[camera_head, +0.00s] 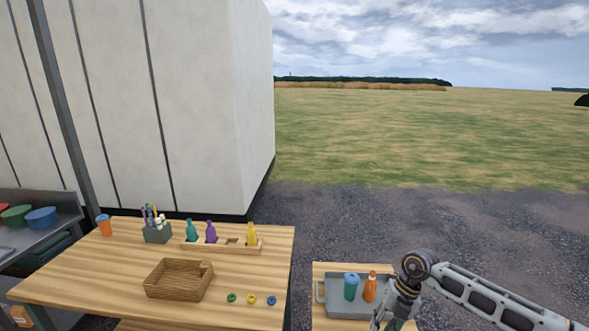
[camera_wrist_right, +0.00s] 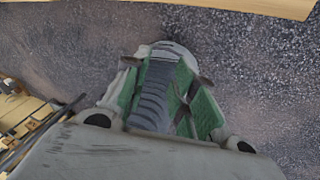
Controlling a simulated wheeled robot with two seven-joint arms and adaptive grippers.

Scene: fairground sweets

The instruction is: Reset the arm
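My right arm comes in from the right in the head view, and its gripper (camera_head: 390,322) hangs low at the picture's bottom edge, in front of the grey tray. Its fingertips are cut off there. In the right wrist view the right gripper (camera_wrist_right: 165,85) shows as green and grey parts around a ribbed grey middle, over dark gravel. I cannot tell whether its fingers are open or shut, and I see no clear object in them. My left gripper is in neither view.
The grey tray (camera_head: 343,309) on the small right table holds a teal bottle (camera_head: 351,287) and an orange bottle (camera_head: 370,288). The left table (camera_head: 120,281) bears a wicker basket (camera_head: 178,279), a wooden rack (camera_head: 221,246) with bottles and several small rings. A gap separates the tables.

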